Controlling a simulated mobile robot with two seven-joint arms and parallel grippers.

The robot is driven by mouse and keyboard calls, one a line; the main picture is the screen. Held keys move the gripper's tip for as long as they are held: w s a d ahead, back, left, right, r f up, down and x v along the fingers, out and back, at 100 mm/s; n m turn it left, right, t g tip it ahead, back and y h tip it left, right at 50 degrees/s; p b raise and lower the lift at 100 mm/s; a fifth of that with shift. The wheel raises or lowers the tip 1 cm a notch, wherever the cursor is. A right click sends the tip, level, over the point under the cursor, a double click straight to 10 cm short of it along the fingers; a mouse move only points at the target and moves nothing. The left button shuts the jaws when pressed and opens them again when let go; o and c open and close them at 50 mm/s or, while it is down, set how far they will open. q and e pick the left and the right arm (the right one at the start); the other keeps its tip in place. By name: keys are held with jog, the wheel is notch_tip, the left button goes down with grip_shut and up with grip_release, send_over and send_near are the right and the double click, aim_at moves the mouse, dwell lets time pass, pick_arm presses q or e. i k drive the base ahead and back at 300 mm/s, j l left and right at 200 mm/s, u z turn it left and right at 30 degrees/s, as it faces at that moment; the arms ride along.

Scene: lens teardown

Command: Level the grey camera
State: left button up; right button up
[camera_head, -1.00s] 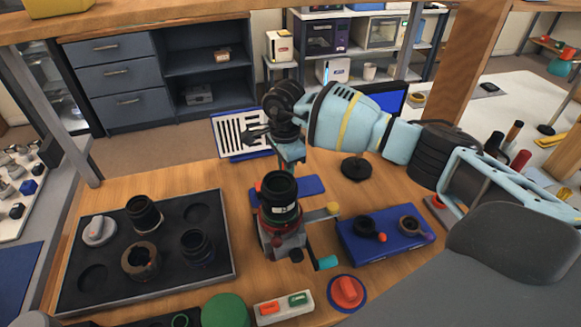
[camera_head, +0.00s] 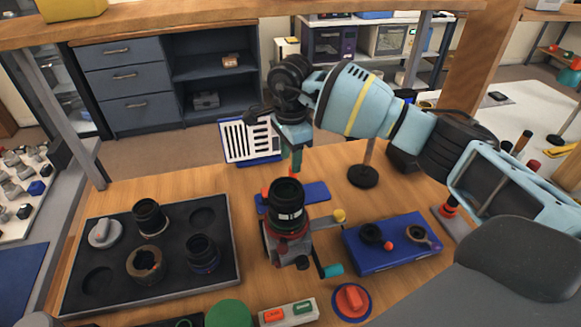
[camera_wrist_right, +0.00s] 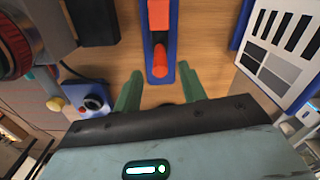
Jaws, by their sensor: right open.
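I cannot pick out a grey camera for certain. A black lens (camera_head: 286,203) stands upright in a grey clamp stand (camera_head: 290,249) with a teal handle, mid-bench in the head view. My right gripper (camera_wrist_right: 160,72) is open and empty, its green fingers apart. It is above a blue strip (camera_wrist_right: 156,20) holding red-orange pieces (camera_wrist_right: 160,60), which show between the fingers in the wrist view. In the head view the right gripper (camera_head: 296,164) is just behind and above the lens, pointing down. My left gripper is not in view.
A black tray (camera_head: 110,298) with lens parts is at left. A blue box (camera_head: 375,262) with black rings is at right. A striped chart (camera_head: 250,138) stands behind. A red knob (camera_head: 351,298) and a switch box (camera_head: 288,313) are in front. A black round-based stand (camera_head: 363,176) is behind right.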

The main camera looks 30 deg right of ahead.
aim_at(324, 223)
jog(key=k+l, duration=0.8)
